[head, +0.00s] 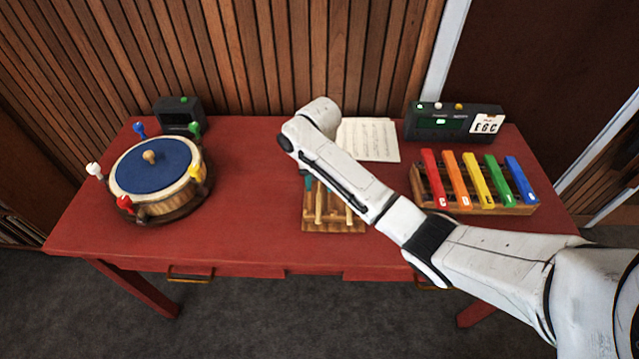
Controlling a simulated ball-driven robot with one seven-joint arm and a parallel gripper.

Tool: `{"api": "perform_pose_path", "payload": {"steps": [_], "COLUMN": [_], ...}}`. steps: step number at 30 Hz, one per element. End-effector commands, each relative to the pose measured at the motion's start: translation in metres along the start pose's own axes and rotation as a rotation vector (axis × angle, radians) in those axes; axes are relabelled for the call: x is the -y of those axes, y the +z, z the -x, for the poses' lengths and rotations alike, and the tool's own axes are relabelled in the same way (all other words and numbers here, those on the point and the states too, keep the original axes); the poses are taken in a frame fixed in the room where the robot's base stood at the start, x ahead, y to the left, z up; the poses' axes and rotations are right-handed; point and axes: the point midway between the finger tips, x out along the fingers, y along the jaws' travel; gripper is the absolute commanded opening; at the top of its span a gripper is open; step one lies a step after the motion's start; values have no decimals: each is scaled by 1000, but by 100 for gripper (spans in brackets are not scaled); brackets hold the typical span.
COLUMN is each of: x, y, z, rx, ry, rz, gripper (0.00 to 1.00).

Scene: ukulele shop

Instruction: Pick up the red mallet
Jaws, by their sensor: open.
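A wooden rack (333,226) stands near the front middle of the red table, with several pale wooden handles in it. A teal piece (308,184) shows at its back left, beside my arm. My arm crosses in front of the rack and hides its back and right part. I cannot make out a red mallet there; it may be behind my arm. My gripper is not visible, and the far end of my arm is bent above the table behind the rack.
A round blue-topped drum (150,166) with coloured knobs stands left on the red table (250,215). A dark box (180,116) is behind it. Sheet music (372,139), a black device (440,122) and coloured bars (470,180) are right. Table between drum and rack is clear.

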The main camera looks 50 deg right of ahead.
Motion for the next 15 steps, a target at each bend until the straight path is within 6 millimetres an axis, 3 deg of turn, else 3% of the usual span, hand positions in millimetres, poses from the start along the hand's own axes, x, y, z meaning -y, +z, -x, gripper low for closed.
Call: {"api": "perform_pose_path", "payload": {"steps": [7, 15], "x": [1, 0], "y": [-2, -2], "z": [-34, -42], "rx": [-3, -1], "ry": [-2, 0], "rz": [-1, -1], "gripper": [45, 45]}}
